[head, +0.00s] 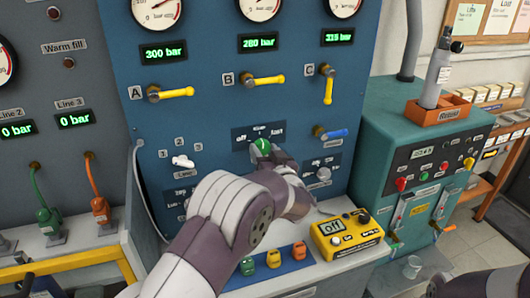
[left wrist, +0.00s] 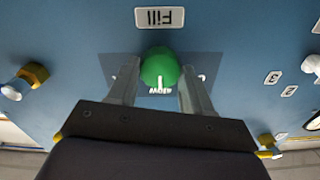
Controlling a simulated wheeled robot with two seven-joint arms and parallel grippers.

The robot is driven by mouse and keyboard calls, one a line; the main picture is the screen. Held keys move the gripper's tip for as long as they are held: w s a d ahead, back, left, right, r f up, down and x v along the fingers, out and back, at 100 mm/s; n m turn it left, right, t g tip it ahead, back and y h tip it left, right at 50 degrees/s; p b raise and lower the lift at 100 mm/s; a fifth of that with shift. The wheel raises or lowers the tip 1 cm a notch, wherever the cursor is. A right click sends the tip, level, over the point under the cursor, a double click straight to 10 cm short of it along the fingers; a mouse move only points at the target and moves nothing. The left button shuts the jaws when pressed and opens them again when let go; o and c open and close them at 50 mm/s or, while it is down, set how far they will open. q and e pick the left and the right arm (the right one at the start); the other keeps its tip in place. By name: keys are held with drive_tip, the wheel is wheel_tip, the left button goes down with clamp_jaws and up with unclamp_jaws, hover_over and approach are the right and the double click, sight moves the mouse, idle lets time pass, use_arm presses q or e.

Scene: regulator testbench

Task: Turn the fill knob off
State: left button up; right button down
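The green fill knob (head: 262,145) is on the blue panel, partly hidden by my left gripper (head: 272,156) in the head view. In the left wrist view the knob (left wrist: 160,68) lies between the two fingers of my left gripper (left wrist: 160,85), close to both its sides. The fingers look shut on it. A white mark on the knob points at the slow label. The Fill label (left wrist: 160,18) shows upside down beyond the knob. Only a dark part, likely of my right arm, shows at the lower right of the head view; its fingers cannot be made out.
Yellow valve handles (head: 263,80) and a blue handle (head: 331,133) stick out around the knob. A yellow meter (head: 346,233) stands on the ledge below. A teal cabinet (head: 385,140) stands to the right.

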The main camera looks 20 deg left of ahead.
use_arm(q)
drive_tip(key=shift+c, duration=0.4)
drive_tip(key=shift+f+n+b, duration=0.2)
drive_tip(key=shift+n+b, duration=0.65)
drive_tip(key=shift+n, duration=0.15)
drive_tip(key=n+b, duration=0.3)
drive_tip(key=n, duration=0.1)
drive_tip(key=shift+b, duration=0.3)
drive_tip(key=n+b, duration=0.3)
drive_tip(key=n, duration=0.1)
drive_tip(key=shift+r+n+b, duration=0.1)
drive_tip(key=shift+n+b, duration=0.55)
drive_tip(key=shift+n, duration=0.25)
drive_tip(key=o, duration=1.1)
drive_tip(key=shift+c, duration=0.2)
